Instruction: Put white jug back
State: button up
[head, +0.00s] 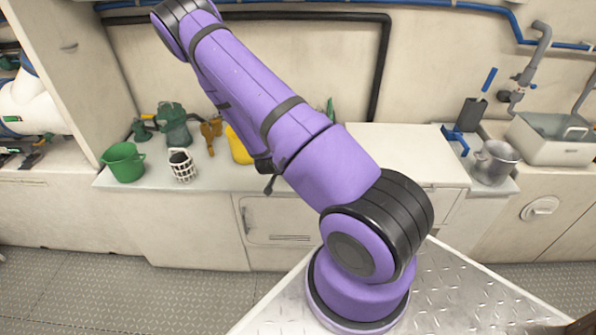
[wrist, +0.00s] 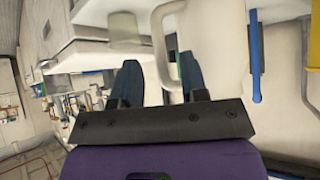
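My gripper (wrist: 160,84) shows in the wrist view with its two dark fingers apart. A white, curved, handle-like bar (wrist: 162,45) shows between and beyond the fingers, below a blurred white body (wrist: 124,28). I cannot tell whether this is the white jug or whether a finger touches it. In the head view my arm rises to the upper left and my gripper is out of frame. No white jug can be made out for certain there. A rounded white object (head: 32,108) is cut off by the left edge.
The counter holds a green bucket (head: 123,162), a white cage-like holder (head: 182,166), a green can (head: 174,126) and a partly hidden yellow object (head: 238,147). At right are a metal pot (head: 494,162) and a pale basin (head: 548,149). The counter's middle right (head: 415,155) is clear.

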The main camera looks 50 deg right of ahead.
jog(key=w+a+r+n+t+y, duration=0.1)
jog(key=a+r+n+t+y, duration=0.2)
jog(key=a+r, duration=1.05)
jog(key=w+a+r+n+y, duration=0.1)
jog(key=a+r+n+y, duration=0.6)
jog(key=r, duration=1.1)
jog(key=s+a+r+n, duration=0.2)
jog(key=s+a+r, duration=0.5)
jog(key=s+r, duration=0.5)
jog(key=s+r+n+h, duration=0.1)
jog(key=s+r+n, duration=0.3)
jog(key=s, duration=0.7)
notch_tip(320, 180, up, 2)
jog(key=shift+s+a+t, duration=0.15)
jog(key=shift+s+t, duration=0.15)
jog(key=shift+s, duration=0.05)
